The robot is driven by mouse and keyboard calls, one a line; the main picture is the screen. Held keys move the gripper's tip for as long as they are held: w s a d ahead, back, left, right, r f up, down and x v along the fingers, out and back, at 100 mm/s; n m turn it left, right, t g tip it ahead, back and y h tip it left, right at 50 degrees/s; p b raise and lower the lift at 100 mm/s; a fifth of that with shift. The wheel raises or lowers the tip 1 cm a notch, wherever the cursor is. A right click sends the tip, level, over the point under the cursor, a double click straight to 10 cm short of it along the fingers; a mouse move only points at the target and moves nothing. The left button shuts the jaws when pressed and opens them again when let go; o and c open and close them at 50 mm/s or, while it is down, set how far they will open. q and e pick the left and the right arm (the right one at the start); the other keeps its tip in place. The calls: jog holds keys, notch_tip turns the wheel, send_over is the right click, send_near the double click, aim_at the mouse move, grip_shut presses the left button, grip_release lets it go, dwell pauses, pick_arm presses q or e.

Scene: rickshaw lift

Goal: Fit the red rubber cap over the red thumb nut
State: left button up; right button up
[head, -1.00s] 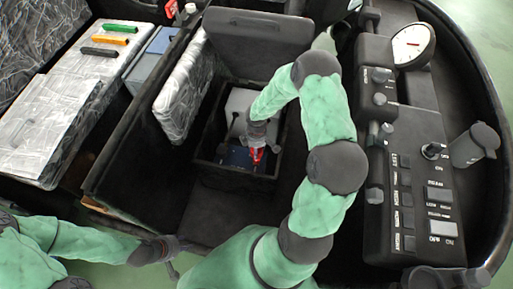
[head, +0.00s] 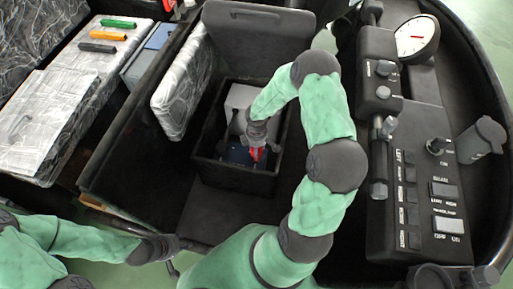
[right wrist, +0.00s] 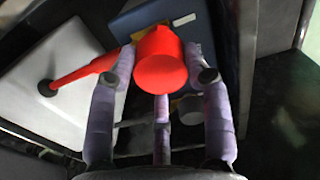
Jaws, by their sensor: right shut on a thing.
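The red rubber cap (right wrist: 160,62) shows large in the right wrist view, between the purple-grey fingers of my right gripper (right wrist: 160,80). The gripper is shut on it. A red strip runs from beside the cap to a dark round post on a pale box. In the head view my right gripper (head: 258,138) reaches down into the open black compartment, with red (head: 256,154) showing at its tips. I cannot make out the red thumb nut; the cap and fingers may hide it. My left gripper (head: 178,254) is low at the left, empty, with its fingers apart.
The black compartment (head: 235,178) has close walls and a raised lid (head: 257,32) behind. A pale box (right wrist: 52,72) and a blue block (right wrist: 150,22) sit inside. A control panel (head: 412,120) stands at right. Coloured bars lie on a wrapped block (head: 75,80) at left.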

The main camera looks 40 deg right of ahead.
jog(key=shift+f+b, duration=1.75)
jog(key=shift+f, duration=0.35)
dwell(1.0)
jog(key=o, duration=1)
jog(key=shift+r, duration=0.1)
notch_tip(320, 180, up, 12)
jog(key=shift+f, duration=0.1)
jog(key=s+a+f+m+y+p, duration=0.2)
jog(key=a+f+m, duration=0.15)
jog(key=a, duration=0.55)
jog(key=s+a+f+m+y+p, duration=0.15)
jog(key=a+f, duration=0.25)
jog(key=a, duration=0.4)
jog(key=s+a+f+m+p, duration=0.2)
jog(key=s+a+m, duration=0.5)
jog(key=s+a, duration=0.1)
jog(key=shift+s+f, duration=0.25)
jog(key=shift+s, duration=0.4)
